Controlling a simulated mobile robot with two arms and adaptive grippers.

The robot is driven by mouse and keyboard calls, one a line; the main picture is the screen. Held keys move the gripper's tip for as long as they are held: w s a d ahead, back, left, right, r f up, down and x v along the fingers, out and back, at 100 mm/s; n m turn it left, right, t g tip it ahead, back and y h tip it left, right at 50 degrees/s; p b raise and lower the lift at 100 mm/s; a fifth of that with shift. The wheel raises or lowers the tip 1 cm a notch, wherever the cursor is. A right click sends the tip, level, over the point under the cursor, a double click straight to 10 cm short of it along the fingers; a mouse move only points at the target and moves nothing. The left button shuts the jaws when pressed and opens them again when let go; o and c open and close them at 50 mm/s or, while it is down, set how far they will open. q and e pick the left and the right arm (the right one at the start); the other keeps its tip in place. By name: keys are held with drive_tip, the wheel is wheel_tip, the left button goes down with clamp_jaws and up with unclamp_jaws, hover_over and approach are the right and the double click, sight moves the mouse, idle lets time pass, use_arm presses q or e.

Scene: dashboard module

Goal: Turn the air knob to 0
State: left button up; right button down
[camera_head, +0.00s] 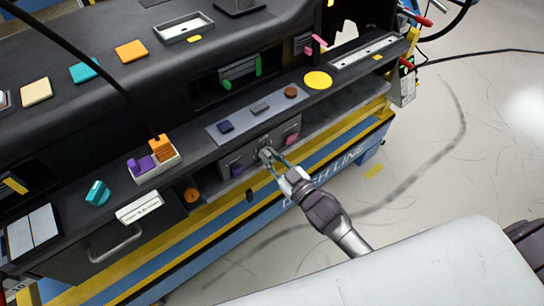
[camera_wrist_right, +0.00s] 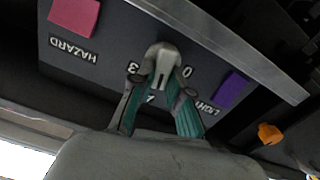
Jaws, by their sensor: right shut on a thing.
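The air knob (camera_wrist_right: 163,52) is a light grey rounded knob on the dark grey control panel (camera_head: 232,161) at the front of the dashboard. In the right wrist view its dark slot faces my gripper, and digits including 0 and 3 are printed around it. The 0 is right of the knob and the 3 is left of it, both partly hidden by my fingers. My right gripper (camera_wrist_right: 160,84) has its teal-padded fingers shut on the knob's sides. It also shows in the head view (camera_head: 272,160), reaching in from the lower right. My left gripper is out of view.
On the same panel, a pink HAZARD button (camera_wrist_right: 74,17) and a purple LIGHTS button (camera_wrist_right: 230,88) flank the knob. A shelf edge (camera_wrist_right: 235,45) runs close above it. An orange knob (camera_head: 192,195) sits lower left.

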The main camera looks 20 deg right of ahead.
drive_tip(key=n, duration=0.3)
drive_tip(key=shift+a+n, duration=0.15)
drive_tip(key=shift+n, duration=0.25)
drive_tip(key=shift+a+f+n+b, duration=0.15)
drive_tip(key=shift+n+b, duration=0.5)
drive_tip(key=shift+n, duration=2.3)
drive_tip(key=shift+a+f+n+b, duration=0.15)
drive_tip(key=shift+n+b, duration=0.5)
drive_tip(key=shift+n, duration=2.3)
drive_tip(key=c, duration=1.1)
unclamp_jaws()
drive_tip(key=shift+s, duration=0.1)
drive_tip(key=shift+f, duration=0.15)
drive_tip(key=v, duration=1.1)
drive_tip(key=shift+s+d, duration=0.15)
drive_tip(key=shift+s, duration=0.25)
